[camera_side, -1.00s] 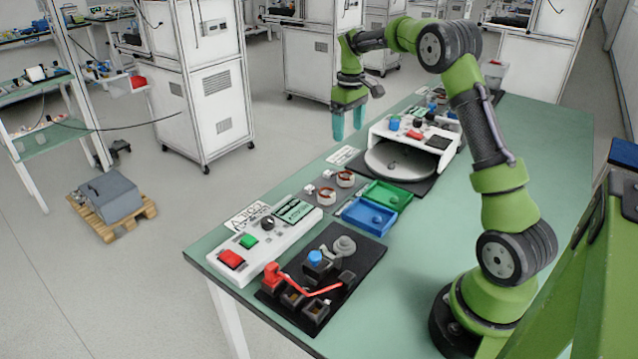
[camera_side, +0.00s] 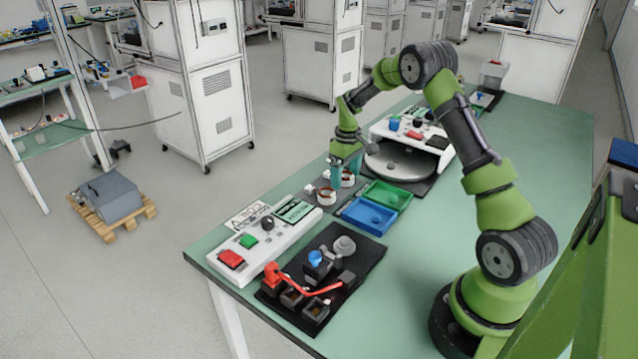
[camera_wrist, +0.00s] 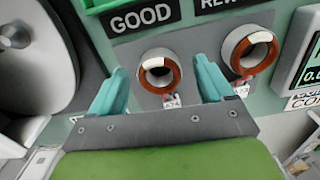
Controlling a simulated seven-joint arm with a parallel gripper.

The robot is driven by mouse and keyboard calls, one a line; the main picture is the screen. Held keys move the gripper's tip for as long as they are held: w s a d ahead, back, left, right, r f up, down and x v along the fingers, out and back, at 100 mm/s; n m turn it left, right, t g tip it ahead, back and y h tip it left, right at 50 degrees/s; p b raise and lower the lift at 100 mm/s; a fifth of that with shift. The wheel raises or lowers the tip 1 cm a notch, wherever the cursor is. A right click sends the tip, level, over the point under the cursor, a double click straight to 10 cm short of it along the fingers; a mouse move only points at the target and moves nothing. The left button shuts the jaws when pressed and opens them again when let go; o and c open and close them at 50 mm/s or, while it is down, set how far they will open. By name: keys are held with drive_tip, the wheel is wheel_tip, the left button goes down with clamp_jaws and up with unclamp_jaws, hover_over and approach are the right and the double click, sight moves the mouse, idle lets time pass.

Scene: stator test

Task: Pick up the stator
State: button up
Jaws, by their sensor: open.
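Two ring-shaped stators, grey outside with copper-brown windings inside, stand on the table. The farther stator (camera_side: 347,181) is beside the green tray; in the wrist view it is the left ring (camera_wrist: 145,82). The nearer stator (camera_side: 326,197) is the right ring (camera_wrist: 232,46) in the wrist view. My gripper (camera_side: 346,171) is open, with teal fingers pointing down at the farther stator. In the wrist view, that stator shows between and ahead of the fingertips (camera_wrist: 160,66). I cannot tell whether the fingers touch it.
A green tray (camera_side: 402,189) and a blue tray (camera_side: 351,222) lie right of the stators. A round turntable (camera_side: 378,165) stands behind in a white tester. A white control box (camera_side: 250,262) and a black fixture board (camera_side: 363,258) are in front. Table at right is clear.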

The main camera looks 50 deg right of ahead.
drive_tip(key=shift+f, duration=0.1)
drive_tip(key=shift+c, duration=0.3)
drive_tip(key=c, duration=1.2)
drive_tip(key=shift+o, duration=0.2)
